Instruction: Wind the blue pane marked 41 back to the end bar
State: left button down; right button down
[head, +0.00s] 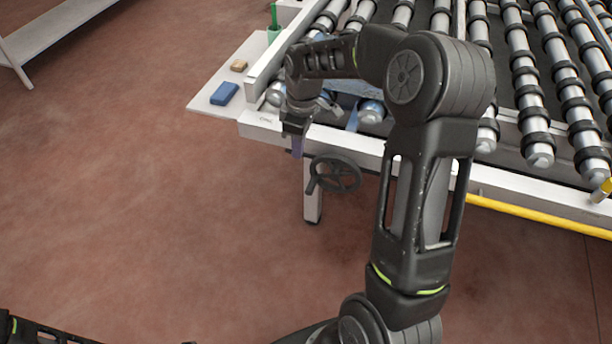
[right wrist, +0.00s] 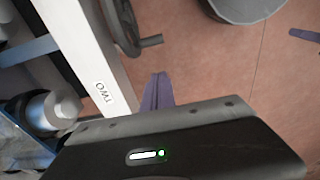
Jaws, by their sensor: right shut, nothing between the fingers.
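The handwheel (head: 335,173), dark with a crank handle, sits on the front of the white roller-table frame. It also shows at the top of the right wrist view (right wrist: 122,22). A blue pane (head: 348,87) lies on the rollers, mostly hidden behind my right arm; its mark 41 and the end bar cannot be made out. My right gripper (head: 297,147) points down just in front of the frame, left of the wheel and apart from it. In the right wrist view its purple fingers (right wrist: 158,92) are together and empty. My left gripper is not clearly in view.
A side shelf (head: 205,99) holds a blue block (head: 224,93), a tan block (head: 239,65) and a green container (head: 274,34). A yellow rail (head: 540,217) runs along the front right. Floor at left is clear.

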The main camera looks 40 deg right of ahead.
notch_tip(320, 180, down, 11)
jog(key=s+d+p, duration=0.1)
jog(key=p, duration=0.1)
jog(key=shift+s+r, duration=0.15)
jog(key=shift+s, duration=0.2)
